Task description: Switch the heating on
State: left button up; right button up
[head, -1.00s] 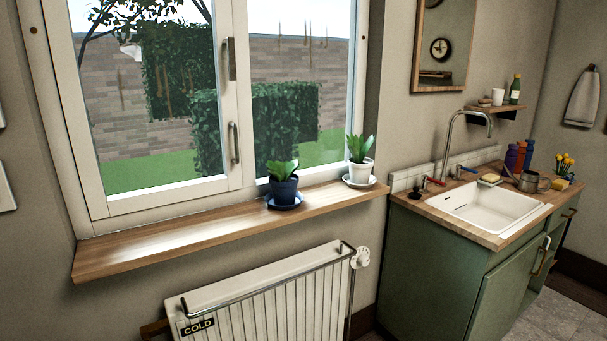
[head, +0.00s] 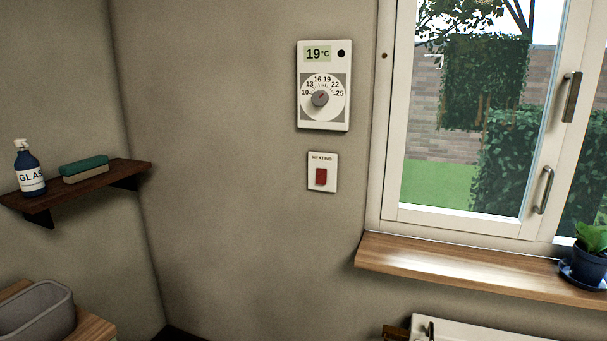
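A white heating switch plate (head: 322,158) labelled HEATING is on the wall left of the window. Its red rocker (head: 321,177) looks unlit; I cannot tell its position for sure. Above it is a white thermostat (head: 323,120) with a display reading 19 °C, a dark round dot and a grey dial (head: 320,98) on a scale from 10 to 25. The top of the white radiator (head: 480,332) shows at the lower edge, below the sill. Neither of my grippers is in view.
A dark wooden shelf (head: 95,184) on the left wall holds a blue spray bottle (head: 29,172) and a green-topped brush or sponge (head: 84,168). A grey basin (head: 38,314) sits at lower left. The wooden windowsill (head: 460,264) juts out at right with a potted plant (head: 590,258).

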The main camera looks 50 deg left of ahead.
aim_at(321, 175)
jog(key=u, duration=1.35)
